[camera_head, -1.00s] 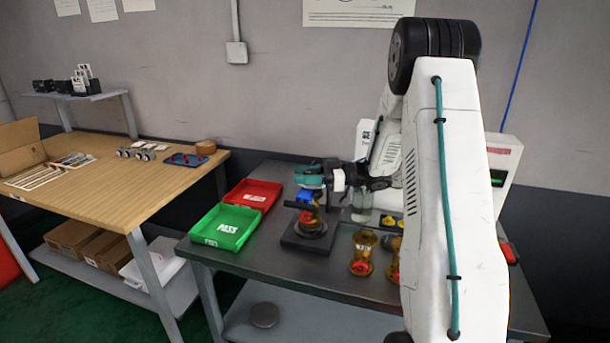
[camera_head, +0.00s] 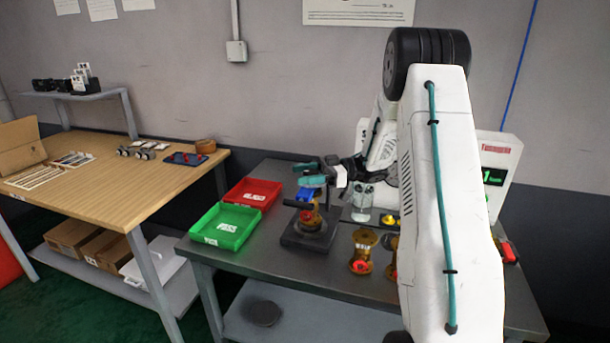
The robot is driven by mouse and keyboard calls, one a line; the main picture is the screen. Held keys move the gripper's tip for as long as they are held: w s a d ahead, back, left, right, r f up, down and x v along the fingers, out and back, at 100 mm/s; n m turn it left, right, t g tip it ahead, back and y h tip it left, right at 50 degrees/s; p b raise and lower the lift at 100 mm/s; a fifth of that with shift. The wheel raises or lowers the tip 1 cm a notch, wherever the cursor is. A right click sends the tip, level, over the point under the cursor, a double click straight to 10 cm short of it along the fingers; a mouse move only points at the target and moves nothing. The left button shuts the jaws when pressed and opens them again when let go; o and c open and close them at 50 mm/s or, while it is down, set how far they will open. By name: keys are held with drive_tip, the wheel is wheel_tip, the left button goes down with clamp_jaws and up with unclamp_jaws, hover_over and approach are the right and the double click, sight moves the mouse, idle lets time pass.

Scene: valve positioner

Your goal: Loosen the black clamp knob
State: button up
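A dark clamp fixture (camera_head: 300,243) stands on the grey metal table, with a brass-coloured valve (camera_head: 312,221) seated on it. A black bar-like part (camera_head: 297,204) sticks out to the left at the top of the fixture; it may be the clamp knob, but it is too small to be sure. My gripper (camera_head: 306,173) has teal fingers pointing left, above and behind the fixture. The fingers show a gap between them and appear empty. They look apart from the black part, though the depth is hard to tell.
A green tray (camera_head: 207,238) and a red tray (camera_head: 273,188) lie left of the fixture. A brass valve (camera_head: 361,252) and a glass jar (camera_head: 362,205) stand to the right. A white display unit (camera_head: 497,160) is partly behind my arm.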

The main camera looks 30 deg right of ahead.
drive_tip(key=v, duration=0.7)
drive_tip(key=shift+d, duration=0.35)
drive_tip(key=shift+s+d, duration=0.1)
drive_tip(key=shift+s, duration=0.05)
